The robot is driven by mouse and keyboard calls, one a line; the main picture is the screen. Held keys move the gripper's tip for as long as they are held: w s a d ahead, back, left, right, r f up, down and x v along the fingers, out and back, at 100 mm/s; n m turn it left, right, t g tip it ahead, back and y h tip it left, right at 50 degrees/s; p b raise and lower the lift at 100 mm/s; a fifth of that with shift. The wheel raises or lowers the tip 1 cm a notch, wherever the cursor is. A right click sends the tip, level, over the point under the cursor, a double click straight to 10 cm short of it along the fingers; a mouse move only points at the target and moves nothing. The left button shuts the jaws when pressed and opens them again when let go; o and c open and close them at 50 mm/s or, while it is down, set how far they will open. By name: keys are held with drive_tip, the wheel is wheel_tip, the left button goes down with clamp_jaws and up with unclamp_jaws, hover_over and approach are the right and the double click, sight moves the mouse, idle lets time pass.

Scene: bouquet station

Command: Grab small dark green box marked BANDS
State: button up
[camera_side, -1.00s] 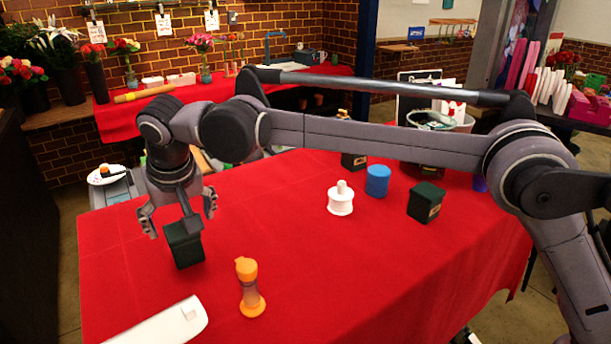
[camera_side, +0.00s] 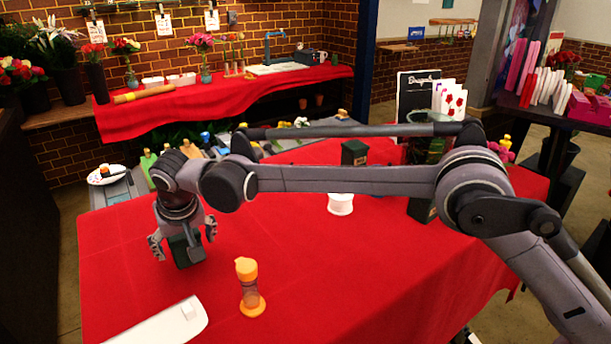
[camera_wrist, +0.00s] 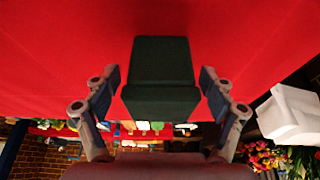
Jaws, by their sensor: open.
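A small dark green box (camera_side: 187,252) stands on the red cloth at the left of the side view. No marking can be read on the face I see. My gripper (camera_side: 184,240) is low over this box, pointing down, with one finger on each side of it. In the wrist view the box (camera_wrist: 162,78) sits between the open fingers of my gripper (camera_wrist: 160,92), with a gap on both sides. Another dark green box (camera_side: 354,153) stands farther back, and a third (camera_side: 422,208) is mostly hidden behind my arm.
An orange-capped hourglass-shaped bottle (camera_side: 249,288) stands in front right of the box. A white flat device (camera_side: 165,326) lies at the front edge. A white round object (camera_side: 340,204) stands near the middle. The red cloth (camera_side: 310,260) is clear around the front centre.

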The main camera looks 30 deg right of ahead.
drive_tip(key=shift+w+f, duration=0.2)
drive_tip(key=shift+f, duration=0.3)
drive_tip(key=c, duration=1.4)
drive_tip(key=shift+r, duration=0.1)
